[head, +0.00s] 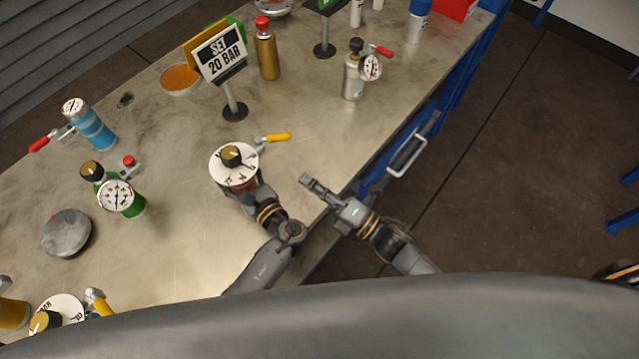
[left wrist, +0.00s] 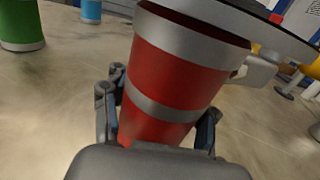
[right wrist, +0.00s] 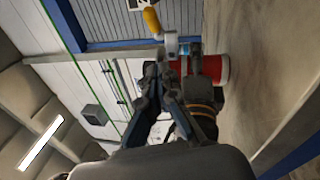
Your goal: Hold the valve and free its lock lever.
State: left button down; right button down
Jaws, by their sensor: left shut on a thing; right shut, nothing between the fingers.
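The valve has a white dial (head: 225,172) with a black and gold knob on top, and a yellow lever (head: 275,137) sticking out to its right. Its red body with grey bands fills the left wrist view (left wrist: 175,70). My left gripper (left wrist: 158,110) is shut on this red body, one finger on each side, just below the dial in the head view. My right gripper (head: 309,182) is shut and empty, in front of the lever near the table edge, apart from the valve. The right wrist view shows the yellow lever (right wrist: 152,22) beyond its closed fingertips (right wrist: 158,76).
A sign reading "SET 20 BAR" (head: 221,54) stands behind the valve. A green gauge vessel (head: 122,198), a blue one (head: 95,130) and a grey disc (head: 66,233) are left. A silver gauge vessel (head: 353,76) with a red lever stands right. The metal tabletop (head: 180,245) is clear around the valve.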

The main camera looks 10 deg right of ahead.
aim_at(273, 138)
jog(key=w+a+r, duration=0.2)
jog(key=w+a, duration=0.2)
jog(key=w, duration=0.3)
jog(key=shift+w, duration=0.25)
jog(key=shift+w+d+n+g+y, duration=0.1)
jog(key=shift+w+n+g+y, duration=0.25)
jog(key=shift+n+g+y, duration=0.3)
jog(key=shift+w+d+n+g+y, duration=0.15)
jog(key=shift+w+n+g+y, duration=0.5)
jog(key=shift+w, duration=0.65)
jog(key=shift+w+d+n+g+y, duration=0.1)
jog(key=shift+w+n+g+y, duration=0.15)
jog(key=shift+w+g, duration=0.85)
jog(key=shift+w, duration=0.25)
